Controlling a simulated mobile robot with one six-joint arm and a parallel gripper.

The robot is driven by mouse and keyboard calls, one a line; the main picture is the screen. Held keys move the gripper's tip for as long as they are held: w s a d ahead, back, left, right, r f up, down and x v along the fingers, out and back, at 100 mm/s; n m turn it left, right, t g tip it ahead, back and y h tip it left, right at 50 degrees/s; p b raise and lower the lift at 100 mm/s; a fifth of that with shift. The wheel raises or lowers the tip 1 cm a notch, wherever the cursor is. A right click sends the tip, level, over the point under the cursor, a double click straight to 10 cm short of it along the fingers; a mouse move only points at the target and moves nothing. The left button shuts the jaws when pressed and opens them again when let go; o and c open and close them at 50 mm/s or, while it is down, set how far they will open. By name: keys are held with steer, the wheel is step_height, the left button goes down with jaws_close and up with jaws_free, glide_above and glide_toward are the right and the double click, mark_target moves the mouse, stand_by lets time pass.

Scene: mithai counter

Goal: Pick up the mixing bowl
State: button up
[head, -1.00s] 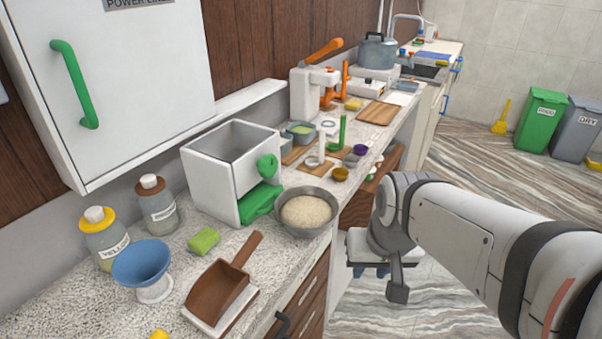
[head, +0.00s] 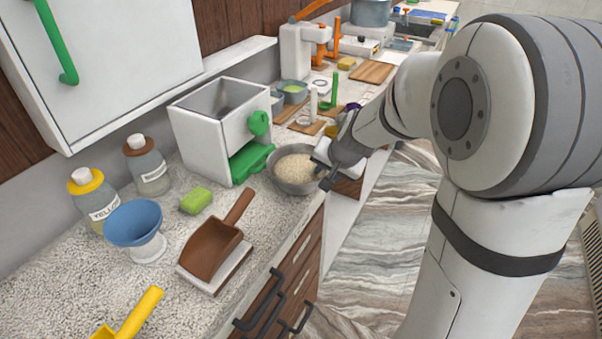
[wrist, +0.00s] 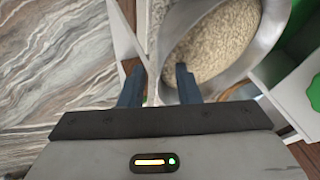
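The mixing bowl (head: 288,186) is a grey metal bowl holding pale grains. It sits upright at the counter's front edge, beside the white box with the green handle. My gripper (head: 326,177) is at the bowl's right side, partly covering that side in the head view. In the wrist view the gripper (wrist: 158,82) is open. The bowl (wrist: 182,24) lies ahead of it, with the right finger over the bowl's inside and the left finger outside. The near wall appears between the fingers; I cannot tell whether either finger touches it.
The white box (head: 196,140) with a green tray stands close to the bowl's left. A brown scoop (head: 212,250), green sponge (head: 195,201) and blue funnel-like cup (head: 133,222) are nearer. Boards and small bowls lie beyond. Open floor is right of the counter.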

steer(key=shift+x, duration=1.25)
jaws_close()
steer(key=shift+r, duration=0.1)
